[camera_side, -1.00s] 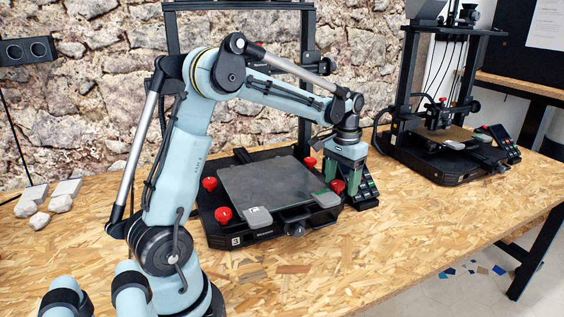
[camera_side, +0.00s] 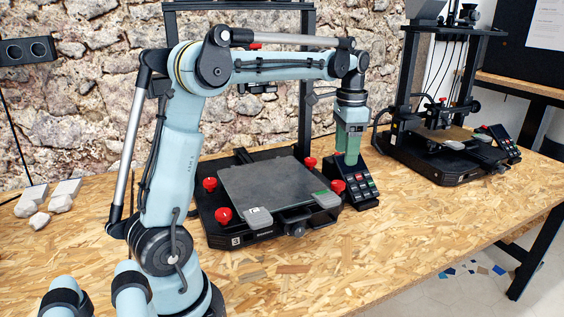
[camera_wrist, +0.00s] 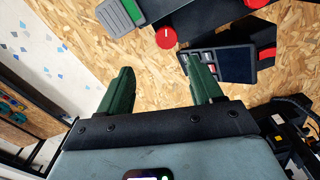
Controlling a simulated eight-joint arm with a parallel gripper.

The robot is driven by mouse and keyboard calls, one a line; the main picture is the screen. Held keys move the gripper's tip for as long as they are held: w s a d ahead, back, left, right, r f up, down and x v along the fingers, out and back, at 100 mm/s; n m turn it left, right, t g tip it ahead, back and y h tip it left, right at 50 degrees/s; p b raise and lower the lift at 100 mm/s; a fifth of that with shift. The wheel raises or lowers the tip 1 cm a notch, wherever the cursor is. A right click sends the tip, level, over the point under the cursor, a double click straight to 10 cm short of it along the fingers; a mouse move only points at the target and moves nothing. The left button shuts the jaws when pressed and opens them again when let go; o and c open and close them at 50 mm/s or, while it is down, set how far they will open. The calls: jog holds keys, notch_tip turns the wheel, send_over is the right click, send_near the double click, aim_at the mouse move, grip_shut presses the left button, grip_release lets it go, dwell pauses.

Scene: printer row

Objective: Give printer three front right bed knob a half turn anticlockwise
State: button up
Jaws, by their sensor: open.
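Printer three (camera_side: 262,234), marked 3 on its front, stands on the bench with red knobs round its bed (camera_side: 262,185). The front right bed knob (camera_side: 338,186) is beside the grey clip with a green patch. In the wrist view this red knob (camera_wrist: 166,37) shows a small white mark, ahead of my fingers. My gripper (camera_side: 350,158) points down, higher than the knob and slightly right of it in the side view. Its green fingers (camera_wrist: 160,85) are apart with nothing between them, clear of the knob.
The printer's control panel (camera_side: 362,187) is close by my fingers and also shows in the wrist view (camera_wrist: 225,64). The front left knob (camera_side: 223,215) and back right knob (camera_side: 310,162) stand at other bed corners. Another printer (camera_side: 440,165) is at the right. The front bench top is clear.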

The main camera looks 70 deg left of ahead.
jog(key=s+a+r+n, duration=0.25)
jog(key=s+r, duration=0.45)
jog(key=s, duration=0.4)
jog(key=s+d+f+n, duration=0.2)
jog(key=s+n, duration=0.3)
jog(key=s, duration=1.1)
jog(key=shift+d+f+n, duration=0.2)
jog(key=shift+d+n, duration=0.15)
jog(key=shift+d, duration=0.2)
jog(key=m+t, duration=0.4)
jog(key=m, duration=0.3)
send_near(338, 183)
notch_tip(338, 183, up, 4)
jog(key=s+a, duration=0.1)
jog(key=s, duration=0.1)
jog(key=shift+h, duration=0.4)
jog(key=x, duration=1.2)
jog(key=shift+w+d+f, duration=0.1)
jog(key=shift+w, duration=0.15)
